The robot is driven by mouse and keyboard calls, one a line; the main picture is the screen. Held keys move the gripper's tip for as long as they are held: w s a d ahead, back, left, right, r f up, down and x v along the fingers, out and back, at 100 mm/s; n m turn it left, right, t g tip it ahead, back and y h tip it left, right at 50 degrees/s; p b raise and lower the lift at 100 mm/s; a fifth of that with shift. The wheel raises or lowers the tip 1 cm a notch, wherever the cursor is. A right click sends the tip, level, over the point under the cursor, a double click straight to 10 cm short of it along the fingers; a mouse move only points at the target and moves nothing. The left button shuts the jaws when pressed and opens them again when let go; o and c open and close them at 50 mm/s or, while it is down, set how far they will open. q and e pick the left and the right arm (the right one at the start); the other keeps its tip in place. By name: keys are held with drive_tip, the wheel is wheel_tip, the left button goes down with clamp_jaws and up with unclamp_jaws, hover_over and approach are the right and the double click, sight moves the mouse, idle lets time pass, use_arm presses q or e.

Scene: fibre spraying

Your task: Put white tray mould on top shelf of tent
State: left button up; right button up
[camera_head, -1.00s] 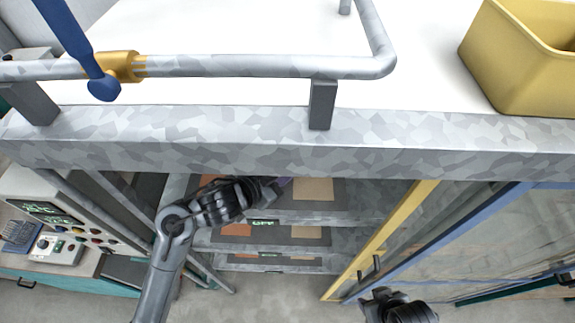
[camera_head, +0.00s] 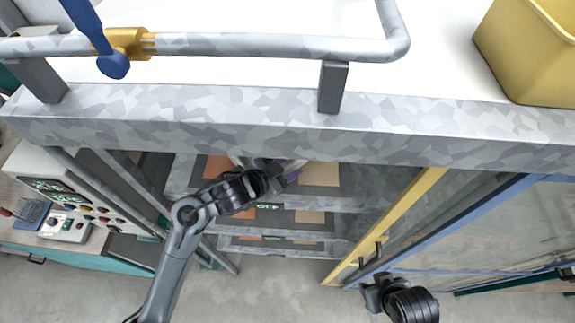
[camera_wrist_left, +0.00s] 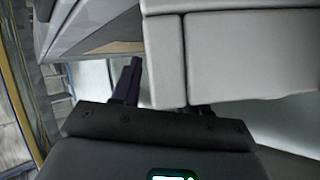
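My left gripper (camera_head: 290,172) reaches under the tent's front beam, over the top shelf (camera_head: 330,200). White edges of the tray mould (camera_head: 298,163) show at the gripper, partly hidden by it and the beam. In the left wrist view the white mould (camera_wrist_left: 245,60) fills the upper right. One purple finger stands against the mould's left edge and the other is mostly hidden behind it. The gripper (camera_wrist_left: 165,95) appears shut on the mould; contact with the shelf cannot be made out. My right arm's dark end shows at the lower right, its fingers out of view.
The tent's grey front beam (camera_head: 230,120) runs above the shelves. A yellow-edged door (camera_head: 395,225) stands open at the right. Lower shelves hold brown and tan panels. A yellow bin (camera_head: 530,60) stands on the white top behind the rail (camera_head: 270,44). A control panel (camera_head: 70,205) is at the left.

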use_arm(q)
drive_tip(key=v, duration=1.1)
drive_tip(key=shift+s+p, duration=0.1)
drive_tip(key=shift+p, duration=0.25)
drive_tip(key=shift+s+a+r, duration=0.15)
drive_tip(key=shift+s+a, duration=0.1)
drive_tip(key=shift+a, duration=0.05)
drive_tip(key=shift+a+f+n, duration=0.25)
drive_tip(key=shift+f+n, duration=0.05)
drive_tip(key=s+a+f+n+g+y, duration=0.2)
drive_tip(key=s+a+f+n+y, duration=0.2)
drive_tip(key=s+a+f, duration=0.3)
drive_tip(key=s+a+f+n+g+y, duration=0.3)
drive_tip(key=s+a+f+n+y, duration=0.2)
drive_tip(key=s, duration=0.9)
wheel_tip(320, 180, down, 4)
drive_tip(key=a+n, duration=0.1)
drive_tip(key=a, duration=0.2)
drive_tip(key=shift+r, duration=0.2)
drive_tip(key=shift+r, duration=0.1)
